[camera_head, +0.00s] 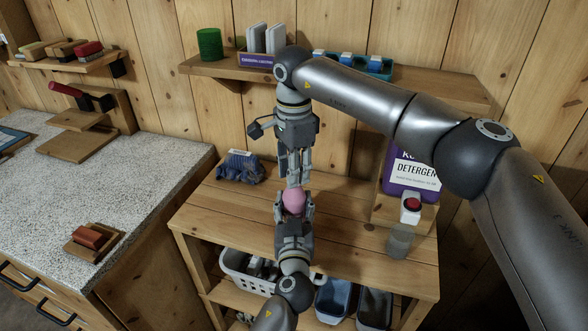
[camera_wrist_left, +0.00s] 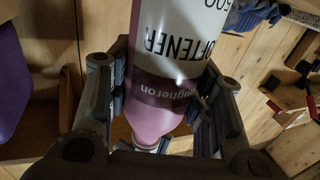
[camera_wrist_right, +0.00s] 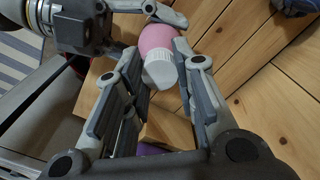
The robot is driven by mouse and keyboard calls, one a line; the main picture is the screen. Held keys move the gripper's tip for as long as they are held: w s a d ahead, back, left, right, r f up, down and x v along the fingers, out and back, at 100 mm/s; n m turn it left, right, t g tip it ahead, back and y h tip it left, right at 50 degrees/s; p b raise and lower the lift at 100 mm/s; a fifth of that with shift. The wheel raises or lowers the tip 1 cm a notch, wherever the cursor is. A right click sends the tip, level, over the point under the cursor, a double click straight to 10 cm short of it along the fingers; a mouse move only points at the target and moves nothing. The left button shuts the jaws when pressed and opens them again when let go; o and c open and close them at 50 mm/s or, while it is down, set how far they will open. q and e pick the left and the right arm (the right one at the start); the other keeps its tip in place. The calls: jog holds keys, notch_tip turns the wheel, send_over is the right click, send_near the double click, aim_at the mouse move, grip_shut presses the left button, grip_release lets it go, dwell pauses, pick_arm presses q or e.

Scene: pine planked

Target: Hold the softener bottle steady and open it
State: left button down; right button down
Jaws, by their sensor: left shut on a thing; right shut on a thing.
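The softener bottle (camera_head: 293,201) is pink with a white and dark label and stands above the wooden table, mostly hidden between my grippers in the head view. In the left wrist view the bottle (camera_wrist_left: 165,60) shows its label between the fingers of my left gripper (camera_wrist_left: 160,95), which is shut on its body. My left gripper (camera_head: 293,218) comes from the front in the head view.
A purple detergent bottle (camera_head: 405,180) stands at the table's right, with a red-topped white item (camera_head: 411,207) and a translucent cup (camera_head: 400,240) in front. A crumpled blue cloth (camera_head: 240,167) lies back left. A basket (camera_head: 238,264) sits below. A wall shelf (camera_head: 218,70) runs behind.

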pick_arm(q)
jog(key=shift+f, duration=0.1)
pick_arm(e)
jog(key=n, duration=0.2)
jog(key=shift+n, duration=0.4)
jog(key=shift+r, duration=0.2)
jog(key=shift+r, duration=0.9)
jog(key=shift+r, duration=0.1)
jog(key=shift+r, duration=1.95)
pick_arm(q)
jog(key=c, duration=0.6)
grip_release()
